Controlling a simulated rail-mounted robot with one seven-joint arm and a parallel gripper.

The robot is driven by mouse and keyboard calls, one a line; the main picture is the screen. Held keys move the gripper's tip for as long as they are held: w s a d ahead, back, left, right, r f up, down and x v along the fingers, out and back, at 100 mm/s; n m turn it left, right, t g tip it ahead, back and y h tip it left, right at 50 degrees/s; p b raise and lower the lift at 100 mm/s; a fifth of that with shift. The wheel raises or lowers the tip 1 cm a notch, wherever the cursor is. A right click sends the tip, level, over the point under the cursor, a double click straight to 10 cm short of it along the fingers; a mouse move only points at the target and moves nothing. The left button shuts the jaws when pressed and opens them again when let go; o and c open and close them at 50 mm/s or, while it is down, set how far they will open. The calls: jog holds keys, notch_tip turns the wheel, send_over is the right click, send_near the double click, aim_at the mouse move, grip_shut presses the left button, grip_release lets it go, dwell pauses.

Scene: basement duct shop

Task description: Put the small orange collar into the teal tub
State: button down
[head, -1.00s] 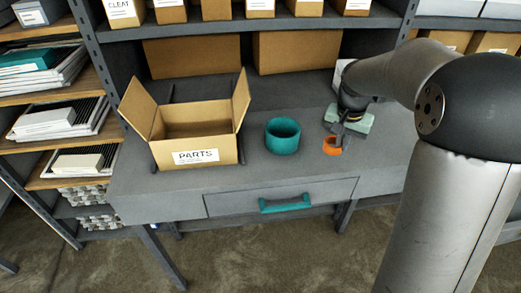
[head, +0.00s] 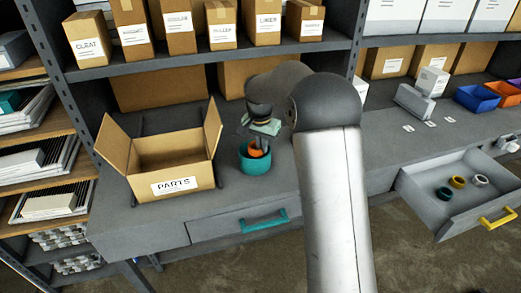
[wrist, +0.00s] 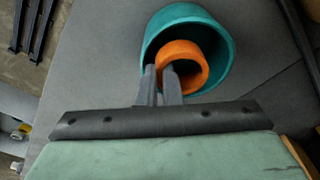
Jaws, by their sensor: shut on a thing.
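The small orange collar (wrist: 184,54) is a short ring, held by its near wall between the fingers of my gripper (wrist: 162,88) in the wrist view. It shows over the opening of the teal tub (wrist: 225,52), whose rim surrounds most of it in that view. In the head view the orange collar (head: 254,151) shows at the mouth of the teal tub (head: 255,166), partly behind my gripper (head: 258,146). The tub stands upright on the grey bench. I cannot tell how deep the collar sits, or whether it touches the tub.
An open cardboard PARTS box (head: 170,165) stands just left of the tub. An open drawer (head: 450,210) at the right holds several small rings. Blue (head: 476,98) and orange (head: 503,92) bins sit at the back right. The shelf (head: 200,57) with boxes overhangs the bench.

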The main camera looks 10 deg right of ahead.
aim_at(261, 153)
jog(key=shift+w+a+f, duration=0.2)
jog(key=shift+w+f, duration=0.15)
jog(key=shift+f, duration=0.05)
notch_tip(261, 153, down, 4)
jog(key=shift+w+r+p, duration=0.15)
jog(key=shift+r+p, duration=0.1)
jog(key=shift+p, duration=0.15)
jog(key=shift+f+b, duration=0.6)
jog(key=c, duration=1.9)
grip_release()
jog(key=shift+r, duration=0.1)
